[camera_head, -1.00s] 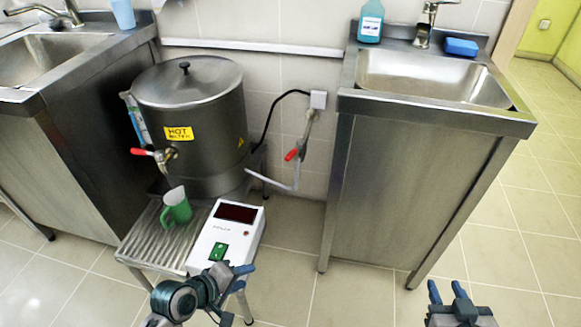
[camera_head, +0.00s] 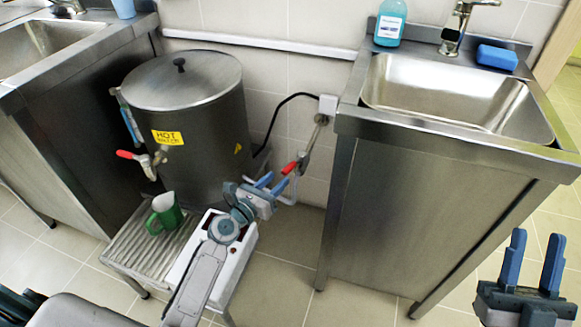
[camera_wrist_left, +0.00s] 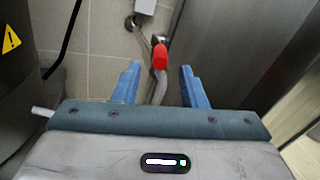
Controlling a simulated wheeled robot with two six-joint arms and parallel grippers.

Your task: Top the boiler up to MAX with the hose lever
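The steel boiler (camera_head: 205,125), lidded and marked with a yellow hot-water label, stands at the left. A blue sight tube (camera_head: 130,122) runs up its left side; its level and MAX mark are too small to read. The red hose lever (camera_head: 289,168) is on the wall pipe right of the boiler. My left gripper (camera_head: 274,182) is open just short of this lever. In the left wrist view the red lever (camera_wrist_left: 160,57) shows ahead, between the lines of the spread blue fingers and apart from them. My right gripper (camera_head: 533,260) is open and empty at lower right.
A green mug (camera_head: 163,212) stands on the slatted stand (camera_head: 130,248) below the boiler's red-handled tap (camera_head: 125,154). My left arm partly covers a white control box (camera_head: 240,262). A sink cabinet (camera_head: 420,210) stands close right of the lever.

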